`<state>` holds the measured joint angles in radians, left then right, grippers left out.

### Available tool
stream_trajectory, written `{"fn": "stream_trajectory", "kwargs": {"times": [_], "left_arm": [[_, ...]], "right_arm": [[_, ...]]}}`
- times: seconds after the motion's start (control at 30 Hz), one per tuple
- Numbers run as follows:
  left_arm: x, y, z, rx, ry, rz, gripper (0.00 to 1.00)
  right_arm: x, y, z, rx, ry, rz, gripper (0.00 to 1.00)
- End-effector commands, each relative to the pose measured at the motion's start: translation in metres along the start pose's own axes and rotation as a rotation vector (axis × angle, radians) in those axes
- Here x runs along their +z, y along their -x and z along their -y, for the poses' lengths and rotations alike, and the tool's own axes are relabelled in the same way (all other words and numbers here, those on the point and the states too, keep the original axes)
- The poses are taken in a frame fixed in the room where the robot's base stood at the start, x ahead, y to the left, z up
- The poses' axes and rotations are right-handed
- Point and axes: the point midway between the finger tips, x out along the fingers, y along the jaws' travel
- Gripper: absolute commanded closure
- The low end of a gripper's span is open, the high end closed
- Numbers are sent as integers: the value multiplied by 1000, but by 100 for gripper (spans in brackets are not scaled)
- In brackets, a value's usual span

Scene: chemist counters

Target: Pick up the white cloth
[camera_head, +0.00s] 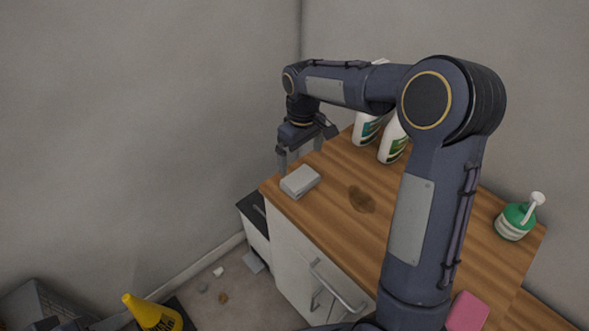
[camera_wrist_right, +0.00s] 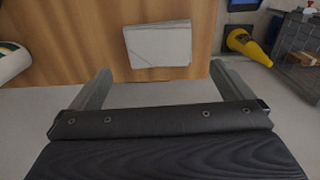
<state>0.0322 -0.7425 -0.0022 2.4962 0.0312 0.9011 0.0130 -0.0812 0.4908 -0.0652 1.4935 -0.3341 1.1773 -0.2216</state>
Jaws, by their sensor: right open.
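The white cloth (camera_head: 300,181) is a folded, greyish-white block lying on the wooden counter top (camera_head: 330,215), at its left corner. In the right wrist view the cloth (camera_wrist_right: 158,44) lies beyond the fingertips, roughly centred between them. My right gripper (camera_head: 301,160) is open and empty, hanging above and behind the cloth near the counter's far left edge. In the right wrist view its two fingers (camera_wrist_right: 161,78) are spread wide and do not appear to touch the cloth. My left gripper is not in view.
A brown stain (camera_head: 361,199) marks the counter. White bottles (camera_head: 392,143) stand at the back, partly behind my right arm. A green pump bottle (camera_head: 515,220) stands at the right; a pink block (camera_head: 467,312) lies in front.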

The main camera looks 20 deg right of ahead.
Motion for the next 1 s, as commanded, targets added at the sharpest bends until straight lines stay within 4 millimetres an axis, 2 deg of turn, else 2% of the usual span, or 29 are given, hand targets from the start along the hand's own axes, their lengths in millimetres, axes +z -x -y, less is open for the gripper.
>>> {"fn": "stream_trajectory", "kwargs": {"times": [0.17, 0.67, 0.97, 1.0], "left_arm": [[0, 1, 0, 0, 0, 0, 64], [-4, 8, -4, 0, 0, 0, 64], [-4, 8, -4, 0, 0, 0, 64], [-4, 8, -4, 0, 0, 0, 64]], "right_arm": [[-6, -16, -2, 9, 15, 17, 0], [2, -79, -1, 7, 12, 16, 0], [1, -84, -1, 8, 12, 13, 0], [1, -84, -1, 8, 12, 13, 5]]}}
